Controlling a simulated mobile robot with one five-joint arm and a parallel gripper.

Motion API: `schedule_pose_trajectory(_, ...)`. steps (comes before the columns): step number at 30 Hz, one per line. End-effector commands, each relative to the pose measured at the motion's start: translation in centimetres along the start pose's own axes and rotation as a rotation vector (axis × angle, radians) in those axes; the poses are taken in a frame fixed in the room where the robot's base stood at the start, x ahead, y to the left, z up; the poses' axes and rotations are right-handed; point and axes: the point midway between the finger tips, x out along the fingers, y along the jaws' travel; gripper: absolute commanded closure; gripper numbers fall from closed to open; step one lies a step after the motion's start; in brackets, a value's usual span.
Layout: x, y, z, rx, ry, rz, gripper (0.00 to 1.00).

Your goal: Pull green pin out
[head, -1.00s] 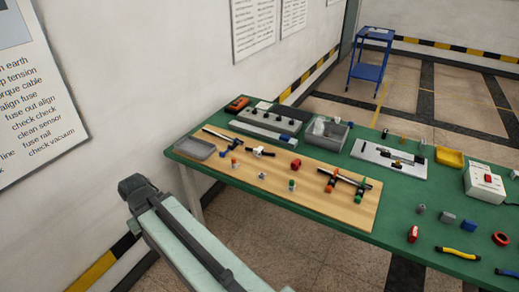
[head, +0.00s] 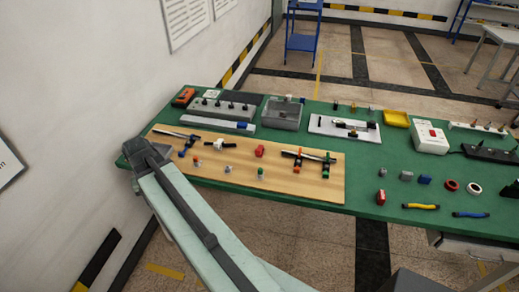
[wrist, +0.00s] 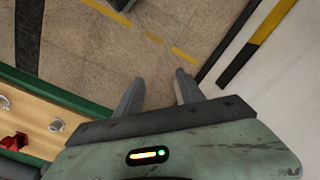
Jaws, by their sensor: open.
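Small green parts show on the wooden board (head: 220,189) in the head view. One is a small green-topped piece (head: 260,171) near the board's front edge. Another is a green end (head: 326,175) on the clamp-like fixture with a rod and orange knobs (head: 310,157) at the board's right. I cannot tell which is the green pin. My gripper (wrist: 158,82) is open and empty in the wrist view, its two fingers apart above the floor. In the head view my arm reaches to the board's left end, and the fingers are hidden there.
The green table (head: 370,190) carries a grey bin (head: 283,116), a white plate with parts (head: 343,130), a yellow tray (head: 396,118) and a white box with a red switch (head: 431,137). A red part (head: 259,150) lies mid-board. A wall stands left.

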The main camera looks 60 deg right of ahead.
Motion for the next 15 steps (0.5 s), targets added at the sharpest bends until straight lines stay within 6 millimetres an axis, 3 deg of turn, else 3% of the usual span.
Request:
schedule_pose_trajectory(1,-1.6,5.0,-1.6,0.149,0.000,0.000,0.55)
schedule_pose_trajectory(4,-3.0,14.4,-3.0,0.444,-0.001,0.000,0.55)
schedule_pose_trajectory(6,-3.9,20.8,-3.1,0.637,-0.001,0.000,0.55)
schedule_pose_trajectory(9,-5.0,28.8,-2.1,0.877,-0.001,0.000,0.55)
schedule_pose_trajectory(12,-5.6,34.5,-0.6,1.052,-0.001,0.000,0.55)
schedule_pose_trajectory(15,-5.9,37.7,0.6,1.157,-0.001,0.000,0.55)
